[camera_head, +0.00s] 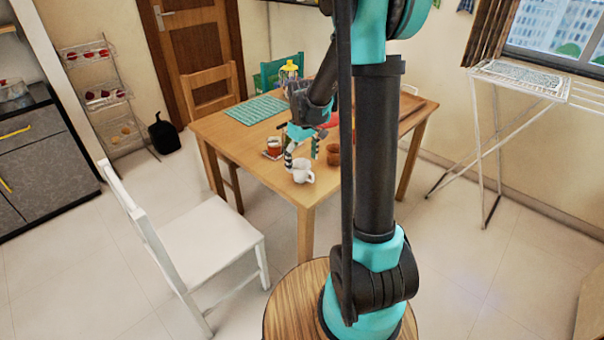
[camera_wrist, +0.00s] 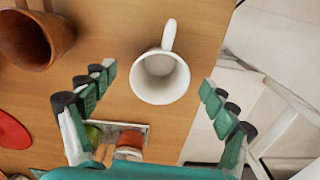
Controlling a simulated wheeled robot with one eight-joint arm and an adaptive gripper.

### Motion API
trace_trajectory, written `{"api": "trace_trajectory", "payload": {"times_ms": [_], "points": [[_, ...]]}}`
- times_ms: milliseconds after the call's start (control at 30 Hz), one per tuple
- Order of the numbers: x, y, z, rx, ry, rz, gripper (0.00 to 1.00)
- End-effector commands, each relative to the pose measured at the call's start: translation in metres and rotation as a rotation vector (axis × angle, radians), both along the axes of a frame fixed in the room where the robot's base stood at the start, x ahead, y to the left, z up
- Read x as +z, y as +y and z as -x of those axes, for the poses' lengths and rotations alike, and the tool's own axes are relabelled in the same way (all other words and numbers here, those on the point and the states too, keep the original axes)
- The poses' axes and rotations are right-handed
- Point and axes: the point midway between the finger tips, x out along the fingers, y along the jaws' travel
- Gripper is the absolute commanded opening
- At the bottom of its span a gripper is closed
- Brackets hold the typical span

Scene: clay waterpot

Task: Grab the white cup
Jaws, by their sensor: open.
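The white cup (camera_head: 302,172) stands upright near the front edge of the wooden table (camera_head: 262,158) in the head view. In the wrist view the white cup (camera_wrist: 160,77) shows from above, its handle pointing to the top of the picture. My gripper (camera_wrist: 160,95) is open, with one green finger on each side of the cup and a gap to it on both sides. In the head view my gripper (camera_head: 302,152) hangs over the table just behind the cup. Nothing is between the fingers' pads in a grip.
A brown clay pot (camera_head: 333,154) stands right of the cup and shows at upper left in the wrist view (camera_wrist: 32,40). A small reddish-brown jar (camera_wrist: 130,144) on a white-edged holder lies near my gripper's base. A white chair (camera_head: 195,250) stands left of the table.

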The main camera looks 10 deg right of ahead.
Motion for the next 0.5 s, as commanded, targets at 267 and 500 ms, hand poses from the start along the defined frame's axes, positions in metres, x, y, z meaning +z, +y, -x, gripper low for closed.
{"api": "trace_trajectory", "payload": {"times_ms": [267,500], "points": [[-0.033,0.001,0.001,0.0,0.0,0.0,0.86],[-0.035,0.001,0.001,0.0,0.0,0.0,0.86]]}}
